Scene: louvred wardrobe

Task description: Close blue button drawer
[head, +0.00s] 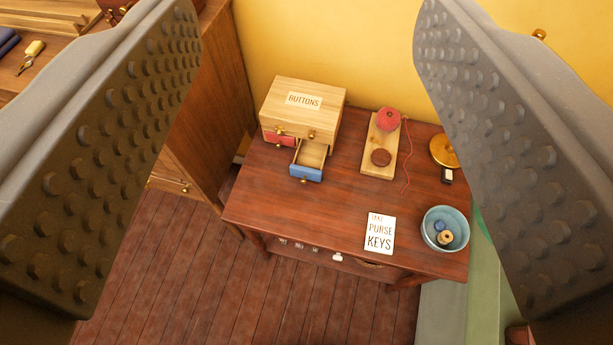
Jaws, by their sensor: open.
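The blue-fronted drawer (306,173) sticks out of the small wooden button box (318,96), which has a "BUTTONS" label on top. The drawer is pulled out towards the viewer and its inside looks empty. It has a small brass knob on its front. A red-fronted drawer (280,138) beside it is flush in the box. My gripper (320,120) is open, its two grey studded fingers wide apart at the left and right of the view. Nothing is between them up close; the box shows beyond, at a distance.
The box stands at the back left of a dark red table (330,215). A board with red yarn (388,120), a note card (380,233), a blue bowl (446,229) and a brass object (444,150) stand to the right. A wooden cabinet (212,100) rises left. Table in front of the drawer is clear.

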